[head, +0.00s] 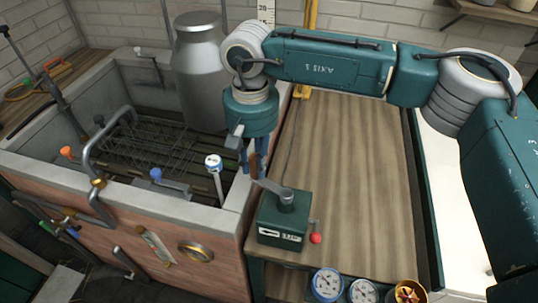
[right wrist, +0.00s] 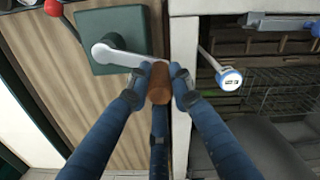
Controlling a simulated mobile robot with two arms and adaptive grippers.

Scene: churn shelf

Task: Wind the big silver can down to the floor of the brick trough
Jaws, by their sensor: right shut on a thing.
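The big silver can (head: 197,75) is upright at the back right of the brick trough (head: 150,210), its lower part inside the walls. I cannot tell whether its base touches the trough floor. A green winch box (head: 282,222) stands on the bench beside the trough, with a grey crank arm (head: 272,188); both also show in the right wrist view, the crank arm (right wrist: 118,54) ending in a brown handle (right wrist: 160,84). My right gripper (head: 253,165) is shut on the handle, its blue fingers on both sides. My left gripper is out of view.
A wire rack (head: 160,140) lies in the trough. A white-and-blue gauge (head: 214,161) and bent pipes (head: 95,150) stand at its front. A red-knobbed lever (head: 315,237) is on the winch's right. The wooden bench top (head: 350,160) is mostly clear; dials (head: 327,284) are at its front.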

